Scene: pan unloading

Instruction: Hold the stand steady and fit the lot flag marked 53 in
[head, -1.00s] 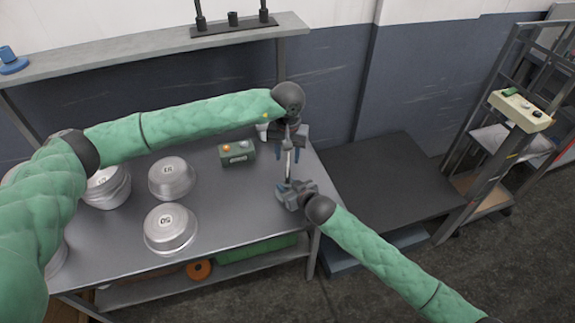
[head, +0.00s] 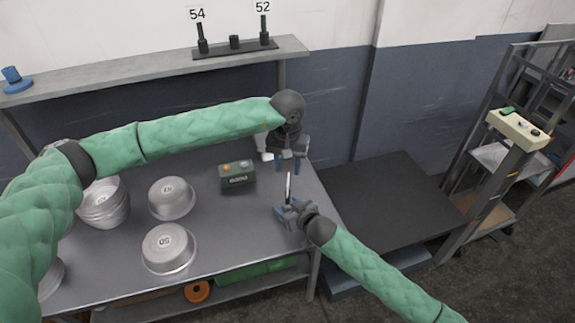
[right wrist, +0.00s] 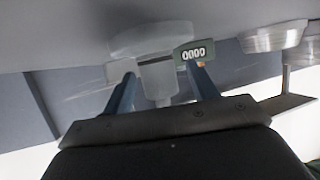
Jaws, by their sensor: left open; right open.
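A thin, upright pale piece (head: 289,187) rises above my right gripper near the table's right edge. Its number, if any, is not readable; no 53 shows. In the right wrist view, a blurred pale round base (right wrist: 150,42) with a grey upright part (right wrist: 157,80) stands between my right fingers; it looks like the stand. My right gripper (head: 288,210) is open around it; contact cannot be told. My left gripper (head: 288,164) is open and empty, above and apart from the pale piece's top.
A green box (head: 237,178) marked 0000 and several metal pans (head: 169,250) sit on the grey table. The back shelf holds a black rack (head: 236,47) with posts marked 54 and 52 and a short middle post, plus a blue piece (head: 14,80). A dark platform (head: 390,195) lies right.

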